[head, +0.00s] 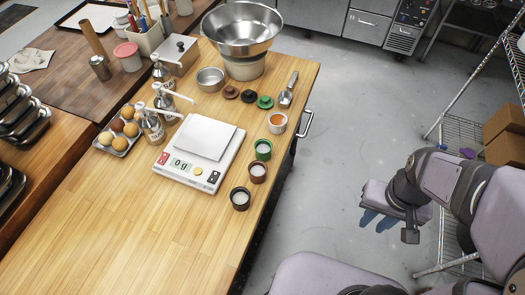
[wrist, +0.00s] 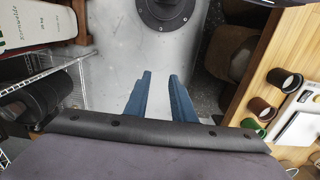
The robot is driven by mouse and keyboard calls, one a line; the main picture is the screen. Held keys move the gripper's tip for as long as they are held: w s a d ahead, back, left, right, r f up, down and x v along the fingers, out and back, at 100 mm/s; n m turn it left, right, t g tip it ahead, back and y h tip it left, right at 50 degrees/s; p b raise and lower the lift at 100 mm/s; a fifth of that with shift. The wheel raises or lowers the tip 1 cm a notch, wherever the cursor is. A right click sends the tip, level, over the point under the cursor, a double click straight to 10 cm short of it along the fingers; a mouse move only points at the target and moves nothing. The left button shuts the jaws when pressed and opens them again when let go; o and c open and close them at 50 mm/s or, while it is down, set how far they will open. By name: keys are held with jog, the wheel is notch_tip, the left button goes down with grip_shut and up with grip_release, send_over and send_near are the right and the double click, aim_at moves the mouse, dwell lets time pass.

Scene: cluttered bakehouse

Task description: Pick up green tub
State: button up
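The green tub (head: 263,149) is a small round open cup with pale contents. It stands upright near the right edge of the wooden table, beside the white scale. In the wrist view the green tub (wrist: 252,124) shows at the right, on the table's edge. My gripper (head: 378,219) is over the floor, right of the table and well apart from the tub. Its two blue fingers (wrist: 161,76) are spread with only floor showing between them, so it is open and empty.
The scale (head: 200,152) is on the left. Lids, including a green lid (head: 265,102), lie behind. A wire shelf (head: 462,130) stands at right.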

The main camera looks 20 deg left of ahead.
jog(key=o, duration=0.9)
jog(key=shift+o, duration=0.2)
jog(key=n+t+y+b, duration=0.5)
jog(key=t+b, duration=0.4)
jog(key=t, duration=0.2)
send_near(262, 142)
jog(key=d, duration=0.1)
jog(key=d+f, duration=0.1)
jog(key=w+d, duration=0.1)
jog(key=shift+d+f, duration=0.3)
jog(key=shift+d, duration=0.05)
jog(key=shift+s+a+r+n+t+y+b, duration=0.1)
jog(key=shift+s+a+t+y, duration=0.1)
jog(key=shift+a, duration=0.25)
jog(key=shift+s+a+r+n+t+y+b, duration=0.1)
jog(key=shift+s+a+t+y+b, duration=0.1)
jog(key=shift+a, duration=0.3)
jog(key=shift+s+a+r+n+t+y+b, duration=0.1)
jog(key=shift+s+a+t+y, duration=0.1)
jog(key=shift+a, duration=0.25)
jog(key=shift+p+x, duration=1.4)
jog(key=shift+x, duration=2.35)
